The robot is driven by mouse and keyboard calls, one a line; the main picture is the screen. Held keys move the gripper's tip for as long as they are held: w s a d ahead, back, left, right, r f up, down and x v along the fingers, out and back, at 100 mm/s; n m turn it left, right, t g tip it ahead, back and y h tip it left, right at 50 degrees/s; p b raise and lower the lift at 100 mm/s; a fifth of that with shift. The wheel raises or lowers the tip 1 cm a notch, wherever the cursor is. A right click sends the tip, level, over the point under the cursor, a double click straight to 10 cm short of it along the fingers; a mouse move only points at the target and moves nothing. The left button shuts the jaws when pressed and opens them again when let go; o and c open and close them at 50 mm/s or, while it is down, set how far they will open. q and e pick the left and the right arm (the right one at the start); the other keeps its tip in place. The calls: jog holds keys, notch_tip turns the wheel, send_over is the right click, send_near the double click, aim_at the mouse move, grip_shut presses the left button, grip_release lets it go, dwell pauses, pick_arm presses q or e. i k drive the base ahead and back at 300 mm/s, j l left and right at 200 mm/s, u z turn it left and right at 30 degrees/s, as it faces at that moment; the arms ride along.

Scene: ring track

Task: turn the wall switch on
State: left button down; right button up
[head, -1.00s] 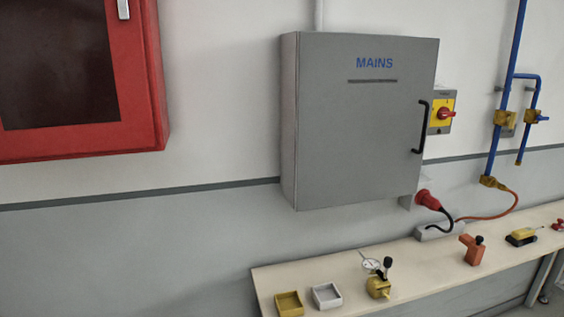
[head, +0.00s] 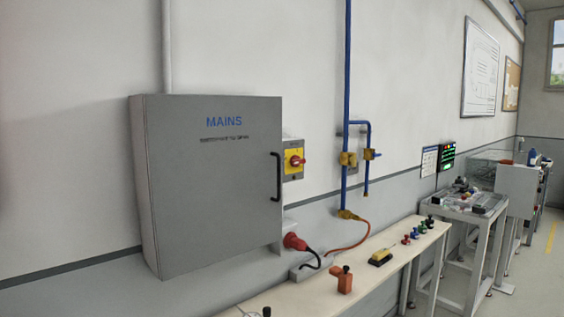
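The wall switch (head: 295,161) is a red rotary knob on a yellow plate in a grey housing. It is mounted on the wall just right of the grey MAINS cabinet (head: 205,190). The cabinet door is shut and has a black handle (head: 276,177) on its right side. The knob's exact angle is too small to tell. Neither of my grippers is in the head view.
A narrow bench (head: 400,245) runs along the wall below, bearing an orange tool (head: 345,280) and a yellow-black item (head: 381,258). A red plug (head: 294,241) sits under the switch. Blue pipes (head: 347,100) rise to its right. Floor (head: 535,275) is open at far right.

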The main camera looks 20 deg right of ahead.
aim_at(295, 161)
jog(key=l, duration=1)
jog(key=i+l, duration=0.1)
jog(key=l, duration=1.9)
jog(key=i+z, duration=0.05)
